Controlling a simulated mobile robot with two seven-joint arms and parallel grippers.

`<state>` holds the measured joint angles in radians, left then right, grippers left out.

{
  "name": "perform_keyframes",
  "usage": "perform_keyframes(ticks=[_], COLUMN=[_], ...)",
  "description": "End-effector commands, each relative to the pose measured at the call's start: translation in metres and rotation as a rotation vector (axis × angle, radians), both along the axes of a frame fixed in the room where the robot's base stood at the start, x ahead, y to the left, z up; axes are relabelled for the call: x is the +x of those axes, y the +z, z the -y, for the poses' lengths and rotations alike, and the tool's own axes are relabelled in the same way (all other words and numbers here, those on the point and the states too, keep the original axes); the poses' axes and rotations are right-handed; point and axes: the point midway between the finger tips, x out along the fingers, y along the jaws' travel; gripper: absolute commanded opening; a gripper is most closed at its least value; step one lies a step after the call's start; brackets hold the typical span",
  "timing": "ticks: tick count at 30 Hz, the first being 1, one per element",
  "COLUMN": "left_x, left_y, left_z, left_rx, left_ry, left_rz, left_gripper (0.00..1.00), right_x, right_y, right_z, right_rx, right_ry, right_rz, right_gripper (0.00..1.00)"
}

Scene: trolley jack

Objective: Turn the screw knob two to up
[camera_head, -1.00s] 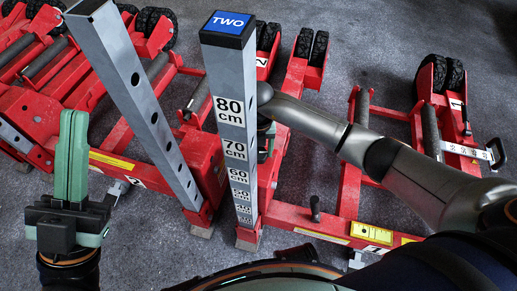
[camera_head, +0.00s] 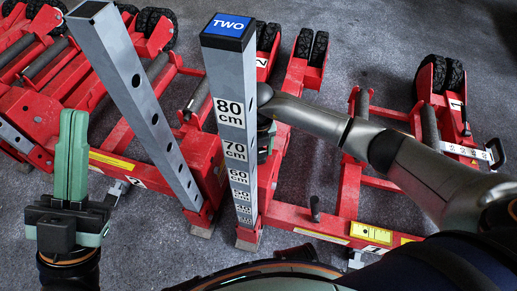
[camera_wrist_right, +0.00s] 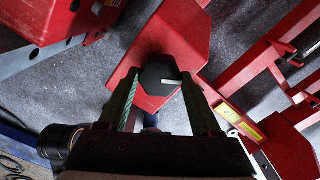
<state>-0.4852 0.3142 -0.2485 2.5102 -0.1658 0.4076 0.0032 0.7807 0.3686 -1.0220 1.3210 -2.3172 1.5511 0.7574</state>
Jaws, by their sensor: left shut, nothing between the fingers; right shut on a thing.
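The post labelled TWO (camera_head: 229,110) stands upright on a red trolley jack in the head view. The dark screw knob (camera_wrist_right: 158,72) shows in the right wrist view, on a red plate, with a white mark pointing right. My right gripper (camera_wrist_right: 160,80) is shut on the knob, one finger on each side; how firmly they touch is hard to see. In the head view the right gripper is mostly hidden behind the post. My left gripper (camera_head: 73,155) is shut and empty, fingers pointing up, at the left.
A second grey post (camera_head: 138,100) with holes leans left of the TWO post. Red jack frames with black wheels (camera_head: 440,80) spread across the grey floor. A yellow label (camera_head: 371,232) is on the front red bar. Bare floor shows at the upper right.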

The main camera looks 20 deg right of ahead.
Motion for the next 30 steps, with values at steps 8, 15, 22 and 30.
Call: perform_keyframes(ticks=[8, 15, 22, 30], left_x=[-0.0001, 0.0, 0.0004, 0.0008], left_y=[0.0017, 0.0001, -0.0026, -0.0062], left_z=[-0.0003, -0.0006, -0.0011, -0.0007], left_rx=[0.002, 0.001, -0.004, -0.003], left_ry=[0.003, 0.003, 0.003, 0.002], left_rz=[0.004, 0.003, 0.001, -0.004], left_gripper=[0.0, 0.0, 0.0, 0.0], right_x=[0.0008, 0.0011, 0.001, 0.0006], right_y=[0.0005, 0.0004, 0.0, -0.0001], right_z=[0.0009, 0.0009, 0.0008, 0.0007], right_rx=[-0.002, -0.002, -0.002, -0.002], right_ry=[0.261, 0.488, 0.694, 0.877], right_rz=[0.002, 0.002, 0.002, 0.001], right_gripper=[0.1, 0.1, 0.1, 0.1])
